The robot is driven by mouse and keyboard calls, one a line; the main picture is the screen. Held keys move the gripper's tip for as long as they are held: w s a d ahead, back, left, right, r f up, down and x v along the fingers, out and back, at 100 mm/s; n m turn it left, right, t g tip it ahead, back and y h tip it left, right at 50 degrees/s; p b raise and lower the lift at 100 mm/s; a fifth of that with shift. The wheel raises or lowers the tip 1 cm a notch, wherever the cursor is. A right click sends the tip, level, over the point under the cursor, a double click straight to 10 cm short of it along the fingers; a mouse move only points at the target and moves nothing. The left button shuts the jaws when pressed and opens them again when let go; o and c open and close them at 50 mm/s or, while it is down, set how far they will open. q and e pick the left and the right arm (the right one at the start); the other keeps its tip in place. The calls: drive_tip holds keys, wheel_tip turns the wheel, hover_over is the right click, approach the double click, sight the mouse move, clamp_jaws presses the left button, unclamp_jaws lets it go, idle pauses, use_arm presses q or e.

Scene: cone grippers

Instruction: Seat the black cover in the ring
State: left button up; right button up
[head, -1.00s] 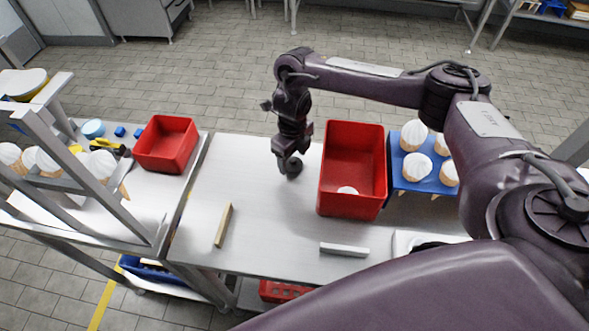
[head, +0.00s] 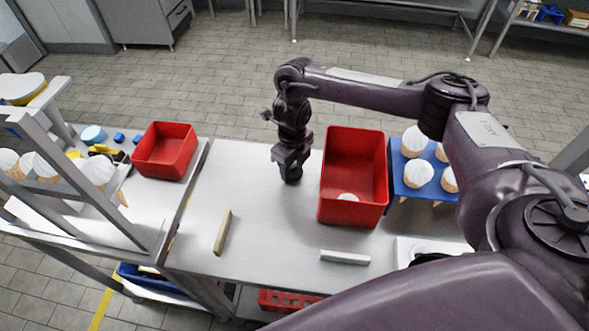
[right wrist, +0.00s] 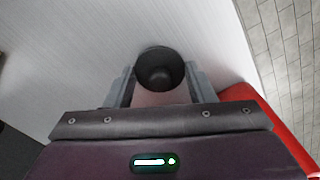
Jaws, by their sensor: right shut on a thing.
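My right gripper (head: 291,172) points down above the bare left part of the table, left of the large red bin. It is shut on the black cover, a round dark cup-like piece (right wrist: 160,72) that shows between the two grey fingers in the right wrist view. In the head view the cover is hard to tell from the dark gripper. A white fixture with a round part (head: 420,246) sits at the table's front right, mostly hidden by my arm; I cannot tell whether it is the ring. My left gripper is not in view.
The large red bin (head: 327,180) holds a small white thing. A blue holder (head: 397,192) with several white-topped cones stands to its right. A wooden bar (head: 222,232) and a pale bar (head: 345,258) lie in front. A smaller red bin (head: 165,150) stands on the left table.

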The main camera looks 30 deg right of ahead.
sight(293, 166)
drive_tip(key=shift+r+p, duration=2.85)
drive_tip(key=shift+r, duration=1.15)
drive_tip(key=shift+r, duration=0.1)
